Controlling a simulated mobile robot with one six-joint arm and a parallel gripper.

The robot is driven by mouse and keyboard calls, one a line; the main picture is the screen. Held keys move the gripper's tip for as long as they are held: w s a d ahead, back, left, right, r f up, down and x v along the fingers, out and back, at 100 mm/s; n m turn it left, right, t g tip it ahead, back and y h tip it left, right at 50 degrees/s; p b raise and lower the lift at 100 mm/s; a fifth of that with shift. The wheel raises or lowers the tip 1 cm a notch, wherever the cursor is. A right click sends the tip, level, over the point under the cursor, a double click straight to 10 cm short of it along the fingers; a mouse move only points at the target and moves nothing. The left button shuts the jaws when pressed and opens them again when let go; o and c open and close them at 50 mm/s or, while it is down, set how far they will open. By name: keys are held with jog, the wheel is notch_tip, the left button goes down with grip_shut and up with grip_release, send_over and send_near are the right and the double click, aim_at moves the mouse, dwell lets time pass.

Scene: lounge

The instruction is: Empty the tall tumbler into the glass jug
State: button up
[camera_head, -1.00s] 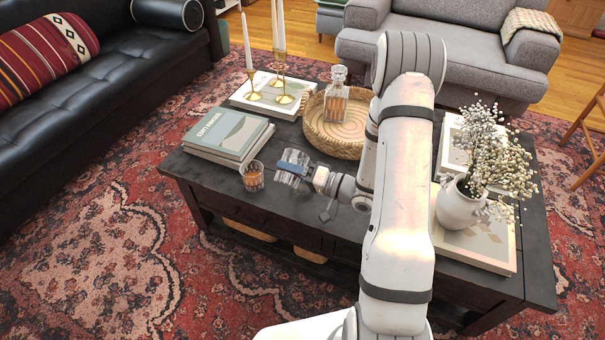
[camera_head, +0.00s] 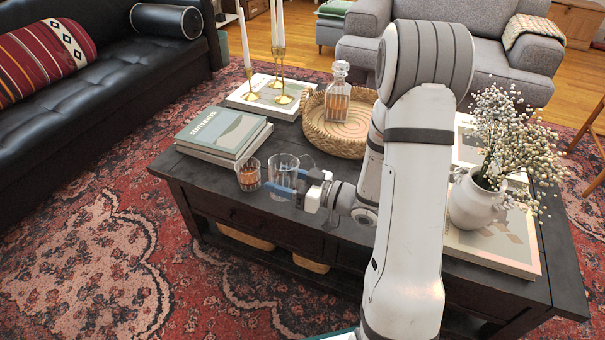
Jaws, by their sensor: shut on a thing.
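My gripper (camera_head: 283,185) has blue fingers and is shut on a clear glass tumbler (camera_head: 284,163) above the near left part of the table. The tumbler is about upright and looks empty. I cannot tell whether its base touches the table. A short glass with amber liquid (camera_head: 249,176) stands just left of it. A faint clear glass shape (camera_head: 307,164) shows behind the tumbler, partly hidden; I cannot tell whether it is the jug.
The dark table (camera_head: 262,222) also bears stacked books (camera_head: 222,134) at left and brass candlesticks (camera_head: 283,98) at the back. A white vase of flowers (camera_head: 474,203) stands on a large book at right. My arm hides the table's middle right.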

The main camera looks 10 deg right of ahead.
aim_at(293, 173)
jog(key=shift+s+a+f+n+b, duration=0.25)
jog(key=shift+s+f+n+b, duration=0.05)
jog(key=shift+n+b, duration=0.5)
jog(key=shift+r, duration=0.15)
notch_tip(293, 173, up, 5)
jog(key=p, duration=0.4)
jog(key=shift+s, duration=0.1)
